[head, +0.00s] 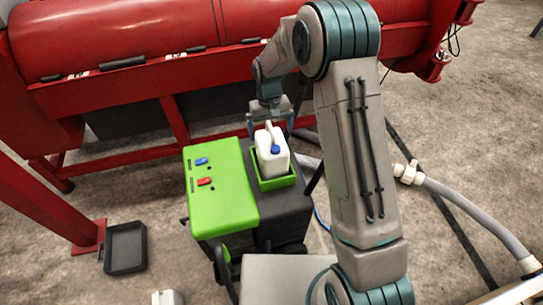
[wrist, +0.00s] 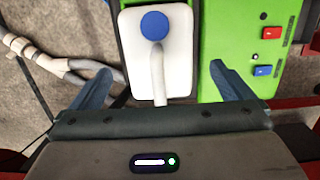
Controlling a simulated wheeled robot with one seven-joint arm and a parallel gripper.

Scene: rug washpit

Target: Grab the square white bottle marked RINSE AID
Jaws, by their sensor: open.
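A square white bottle (head: 270,154) with a blue cap and a moulded handle stands upright in a green tray (head: 277,183) on a green and dark grey machine. No label can be read on it from these views. In the wrist view the white bottle (wrist: 172,65) is seen from above, with its handle running towards my gripper. My gripper (head: 270,125) is open at the bottle's far side in the head view. In the wrist view my gripper (wrist: 163,88) has one finger on each side of the bottle's handle end, with gaps and nothing held.
The green machine top (head: 218,187) with blue and red switches lies beside the bottle. A large red machine (head: 110,45) stands behind. A grey hose (head: 465,205) runs along the floor at right. A black tray (head: 125,247) lies on the floor at left.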

